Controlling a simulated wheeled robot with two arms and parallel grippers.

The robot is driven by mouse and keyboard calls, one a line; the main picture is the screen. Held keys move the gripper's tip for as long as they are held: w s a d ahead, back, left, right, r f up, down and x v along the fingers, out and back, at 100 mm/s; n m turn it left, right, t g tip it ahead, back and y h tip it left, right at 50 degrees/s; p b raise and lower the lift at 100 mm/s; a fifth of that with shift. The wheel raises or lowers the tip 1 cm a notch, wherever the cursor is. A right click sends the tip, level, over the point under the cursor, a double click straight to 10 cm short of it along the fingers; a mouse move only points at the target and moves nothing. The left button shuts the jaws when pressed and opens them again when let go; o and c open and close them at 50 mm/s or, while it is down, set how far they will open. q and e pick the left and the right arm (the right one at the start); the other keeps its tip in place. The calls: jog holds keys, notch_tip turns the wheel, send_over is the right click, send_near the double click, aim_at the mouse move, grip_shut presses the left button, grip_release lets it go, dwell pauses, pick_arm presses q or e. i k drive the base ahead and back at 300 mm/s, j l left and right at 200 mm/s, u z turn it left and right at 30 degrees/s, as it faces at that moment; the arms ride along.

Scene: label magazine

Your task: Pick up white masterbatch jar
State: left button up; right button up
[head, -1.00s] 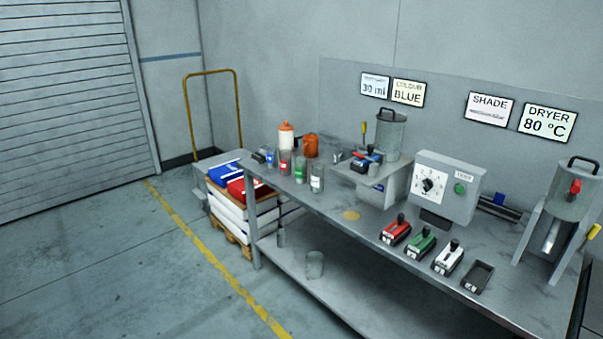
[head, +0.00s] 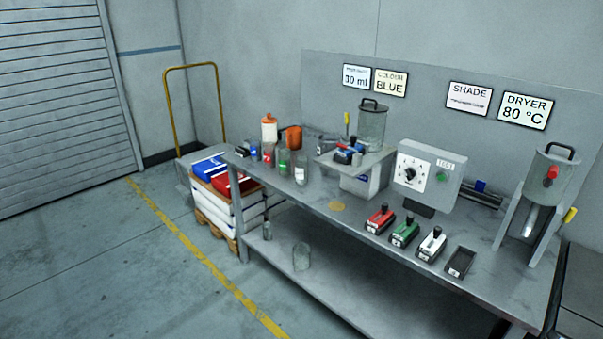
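The jar with the white label (head: 301,171), which I take as the white masterbatch jar, stands upright on the bench top near its front left edge. It is at the right end of a row of similar clear jars. Beside it on the left is the green-labelled jar (head: 284,163), then the red-labelled jar (head: 268,156) and the blue-labelled jar (head: 254,150). Neither of my grippers is in view.
The metal bench (head: 335,190) has red, green and white levered blocks (head: 431,244) and an empty dark tray (head: 461,262) on its right. A white bottle (head: 269,130) and an orange jug (head: 294,138) stand behind the jars.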

aim_at(302, 171)
jog(key=i+u, duration=0.35)
jog(key=i, duration=0.75)
